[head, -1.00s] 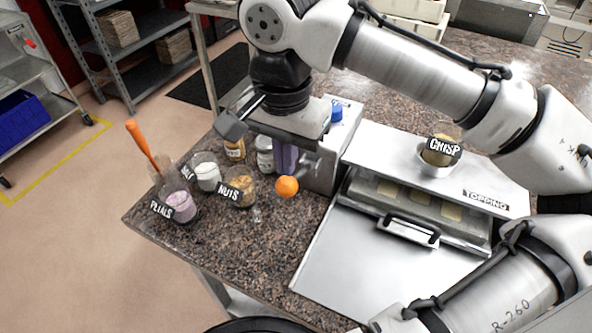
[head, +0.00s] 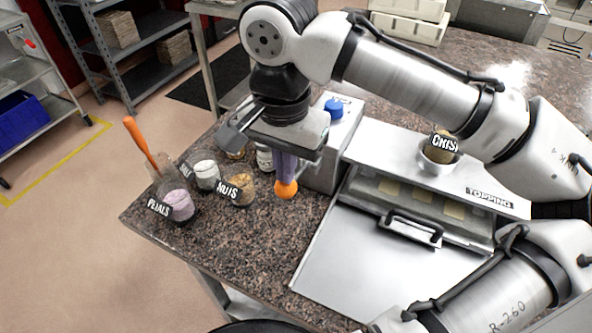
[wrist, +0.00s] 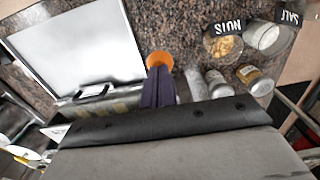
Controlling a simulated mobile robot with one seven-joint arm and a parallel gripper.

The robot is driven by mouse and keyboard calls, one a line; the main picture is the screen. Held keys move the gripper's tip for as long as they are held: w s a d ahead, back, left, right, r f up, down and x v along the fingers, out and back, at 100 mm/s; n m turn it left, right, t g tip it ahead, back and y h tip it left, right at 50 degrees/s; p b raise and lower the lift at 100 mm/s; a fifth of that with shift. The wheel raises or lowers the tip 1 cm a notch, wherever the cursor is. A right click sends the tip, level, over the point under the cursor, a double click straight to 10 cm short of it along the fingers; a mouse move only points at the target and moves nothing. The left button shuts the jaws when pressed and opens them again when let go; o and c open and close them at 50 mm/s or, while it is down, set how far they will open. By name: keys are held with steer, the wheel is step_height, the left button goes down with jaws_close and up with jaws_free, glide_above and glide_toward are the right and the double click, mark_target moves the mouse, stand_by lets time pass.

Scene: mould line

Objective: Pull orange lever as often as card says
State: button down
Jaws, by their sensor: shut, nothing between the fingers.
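The orange lever shows as a round orange knob (head: 286,190) beside the grey box of the topping machine. It also shows in the wrist view (wrist: 160,60). My gripper (head: 286,178) points down with its purple fingers shut and empty. The fingertips are right at the knob, on its upper side in the head view; whether they touch it I cannot tell. In the wrist view the fingers (wrist: 158,80) overlap the knob's near edge. The lever's shaft is hidden. I cannot make out a card with a number.
Cups labelled PETALS (head: 180,205) and NUTS (head: 243,188), a salt cup (head: 206,175) and jars stand left of the knob. An orange-handled tool (head: 141,143) leans there. The topping machine (head: 400,165) carries a CRISP cup (head: 437,158). A blue button (head: 334,107) tops the grey box.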

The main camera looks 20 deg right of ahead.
mark_target(285, 186)
steer(key=shift+s+a+f+b, duration=0.1)
steer(key=shift+f+b, duration=0.9)
steer(key=shift+f, duration=1.1)
steer(key=shift+f+b, duration=0.8)
steer(key=shift+f, duration=0.45)
steer(key=shift+r, duration=0.1)
step_height(285, 186, up, 11)
steer(key=p, duration=1)
steer(key=shift+p, duration=0.3)
steer(key=shift+r+p, duration=0.55)
steer(key=shift+r, duration=0.45)
